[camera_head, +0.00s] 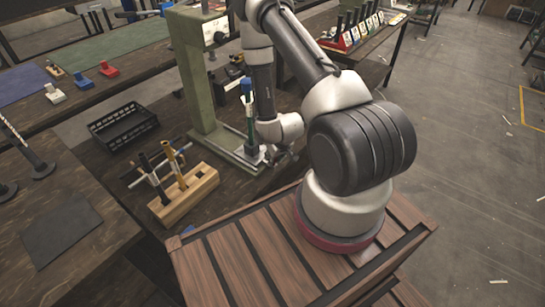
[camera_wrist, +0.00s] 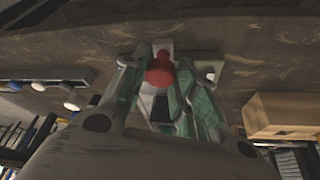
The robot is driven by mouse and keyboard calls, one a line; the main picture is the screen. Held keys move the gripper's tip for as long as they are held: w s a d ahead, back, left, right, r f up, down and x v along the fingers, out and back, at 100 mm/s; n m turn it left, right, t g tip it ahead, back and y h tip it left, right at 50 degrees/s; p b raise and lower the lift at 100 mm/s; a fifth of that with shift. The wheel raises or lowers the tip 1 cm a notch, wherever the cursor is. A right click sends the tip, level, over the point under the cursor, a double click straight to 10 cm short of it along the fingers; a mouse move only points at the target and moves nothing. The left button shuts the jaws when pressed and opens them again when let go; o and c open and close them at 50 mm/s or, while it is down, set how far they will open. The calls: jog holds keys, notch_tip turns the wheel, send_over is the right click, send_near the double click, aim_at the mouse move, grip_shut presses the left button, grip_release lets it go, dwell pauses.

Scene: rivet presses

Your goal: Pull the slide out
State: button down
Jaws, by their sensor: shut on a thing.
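The green rivet press (camera_head: 190,70) stands on the dark bench, with the pale slide (camera_head: 241,158) low at its base. My gripper (camera_head: 281,157) is at the right end of the slide, low over the bench. In the wrist view my gripper (camera_wrist: 157,80) has its fingers closed around a red knob (camera_wrist: 160,67), with a pale strip of the slide behind it. The knob is hidden by my gripper in the head view.
A wooden block with upright tools (camera_head: 185,192) and a black wire basket (camera_head: 123,126) stand left of the press. A red rack (camera_head: 350,35) is on the bench behind. Open floor lies to the right.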

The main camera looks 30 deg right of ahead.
jog(key=shift+s+d, duration=0.1)
jog(key=shift+s, duration=0.2)
jog(key=c, duration=1.1)
grip_release()
jog(key=shift+r, duration=0.4)
jog(key=v, duration=1.1)
jog(key=shift+s+r, duration=0.1)
